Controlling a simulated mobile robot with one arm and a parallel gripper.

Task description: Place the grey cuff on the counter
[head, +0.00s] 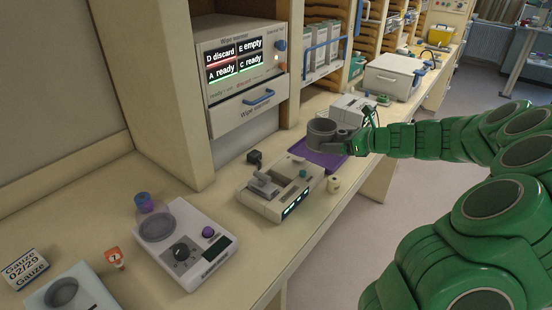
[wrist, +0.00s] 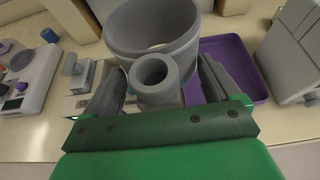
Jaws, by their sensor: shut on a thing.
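The grey cuff (head: 321,135) is a wide grey ring with a smaller tube on its side. My gripper (head: 350,143) is shut on it and holds it above the counter (head: 225,217), over or near a purple tray. In the wrist view the cuff (wrist: 152,30) fills the top middle, and its small tube sits between the two fingers of my gripper (wrist: 155,90). I cannot tell exactly how high the cuff is above the tray.
A purple tray (head: 318,158) lies below the cuff. A white box (head: 352,108) stands behind. The wipe warmer (head: 240,75) is at the back. Bare counter shows in front of the devices.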

